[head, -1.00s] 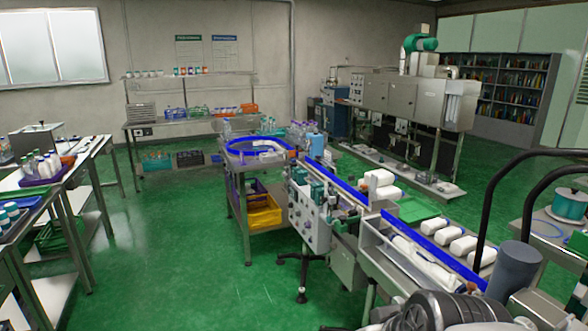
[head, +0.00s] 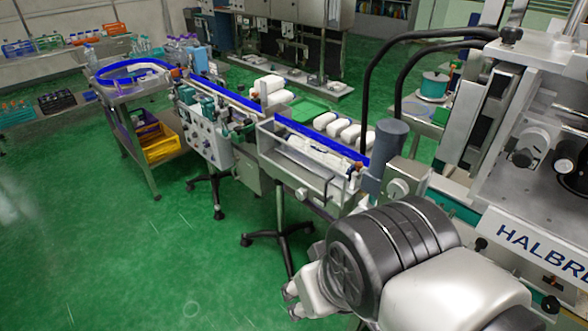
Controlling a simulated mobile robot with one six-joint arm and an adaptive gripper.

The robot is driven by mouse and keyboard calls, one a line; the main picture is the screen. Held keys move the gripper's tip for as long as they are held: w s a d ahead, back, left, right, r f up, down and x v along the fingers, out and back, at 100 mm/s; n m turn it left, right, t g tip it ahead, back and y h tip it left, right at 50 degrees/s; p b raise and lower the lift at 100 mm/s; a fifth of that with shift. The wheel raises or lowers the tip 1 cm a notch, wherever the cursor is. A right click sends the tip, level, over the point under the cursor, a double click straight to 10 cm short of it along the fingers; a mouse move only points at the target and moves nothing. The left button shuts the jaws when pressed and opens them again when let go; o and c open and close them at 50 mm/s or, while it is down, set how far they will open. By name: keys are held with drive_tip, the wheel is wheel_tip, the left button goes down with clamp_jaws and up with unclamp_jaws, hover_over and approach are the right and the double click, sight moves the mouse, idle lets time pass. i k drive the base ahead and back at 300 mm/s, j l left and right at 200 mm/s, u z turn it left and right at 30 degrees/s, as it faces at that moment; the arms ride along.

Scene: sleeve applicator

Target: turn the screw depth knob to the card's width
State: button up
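No card with a readable width shows. I cannot tell which knob is the screw depth knob. A pale round knob (head: 398,187) sits on a grey box at the near end of the conveyor. The labelling machine (head: 535,195) at the right carries several knobs, among them a small black knob (head: 522,158) on its plate. "HALBRE" is readable on its front, and the rest is cut off. My arm fills the bottom right, in front of the machine's lower part.
The conveyor (head: 222,96) with blue rails runs from a round feed table (head: 130,92) to the machine. A grey cylinder (head: 387,147) and black hoses rise near my arm. The green floor (head: 90,240) at the left is clear.

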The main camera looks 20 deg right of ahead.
sight(300, 194)
drive_tip(key=i+j+u, duration=0.15)
drive_tip(key=u, duration=0.3)
drive_tip(key=i+j+u, duration=0.15)
drive_tip(key=u, duration=0.3)
drive_tip(key=i+j+u, duration=0.15)
drive_tip(key=u, duration=0.3)
drive_tip(key=i+u, duration=0.2)
drive_tip(key=u, duration=0.2)
drive_tip(key=i+u, duration=0.15)
drive_tip(key=u, duration=0.3)
drive_tip(key=i+l+u, duration=0.25)
drive_tip(key=i+l, duration=0.5)
drive_tip(key=i, duration=0.3)
drive_tip(key=i+l+u, duration=0.3)
drive_tip(key=i+l, duration=0.7)
drive_tip(key=z, duration=5.4)
